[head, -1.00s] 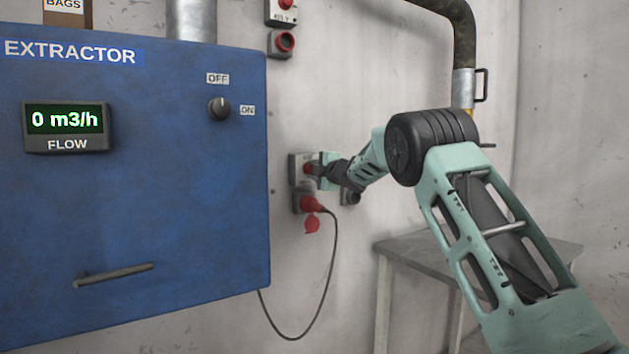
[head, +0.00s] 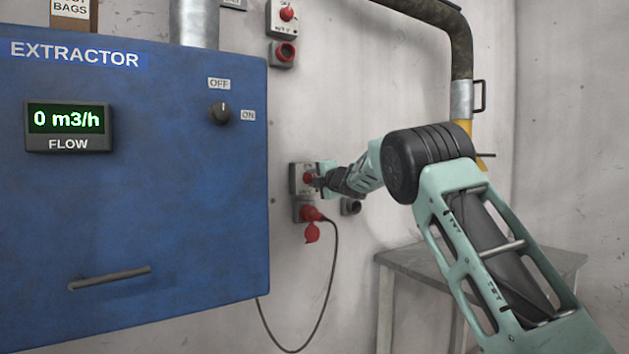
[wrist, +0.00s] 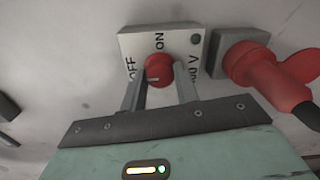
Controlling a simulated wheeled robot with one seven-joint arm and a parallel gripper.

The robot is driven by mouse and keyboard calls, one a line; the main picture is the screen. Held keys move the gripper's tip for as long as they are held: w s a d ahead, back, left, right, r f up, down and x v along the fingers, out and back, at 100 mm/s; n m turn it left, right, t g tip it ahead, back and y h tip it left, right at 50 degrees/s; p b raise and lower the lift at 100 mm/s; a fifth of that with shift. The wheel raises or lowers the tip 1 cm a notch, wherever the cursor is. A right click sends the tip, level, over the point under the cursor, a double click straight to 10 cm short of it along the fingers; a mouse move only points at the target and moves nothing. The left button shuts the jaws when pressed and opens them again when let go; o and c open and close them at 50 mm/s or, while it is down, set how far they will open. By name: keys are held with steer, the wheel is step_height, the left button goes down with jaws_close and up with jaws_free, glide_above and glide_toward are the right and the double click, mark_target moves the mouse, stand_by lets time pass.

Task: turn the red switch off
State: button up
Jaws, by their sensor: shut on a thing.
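The red switch (head: 308,179) is a round red knob on a light grey box on the wall, right of the blue extractor. In the wrist view the red knob (wrist: 158,68) shows between my two fingers, with ON printed above it and OFF to its left. A small pale mark shows on the knob's lower left. My gripper (wrist: 160,84) is shut on the knob, one finger on each side. In the head view my gripper (head: 318,181) reaches it from the right and hides part of the box.
A red plug (head: 312,214) with a hanging cable sits in the socket just below the switch; it is at right in the wrist view (wrist: 270,78). Another red switch (head: 287,14) is higher up. The extractor's display (head: 67,125) reads 0 m3/h. A grey table (head: 420,258) stands below my arm.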

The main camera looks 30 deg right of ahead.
steer(key=o, duration=1)
steer(key=shift+f, duration=0.1)
steer(key=shift+c, duration=0.2)
steer(key=s+b, duration=0.3)
steer(key=s, duration=1.4)
steer(key=shift+s+d+r+b, duration=0.2)
steer(key=shift+d+r+b, duration=0.1)
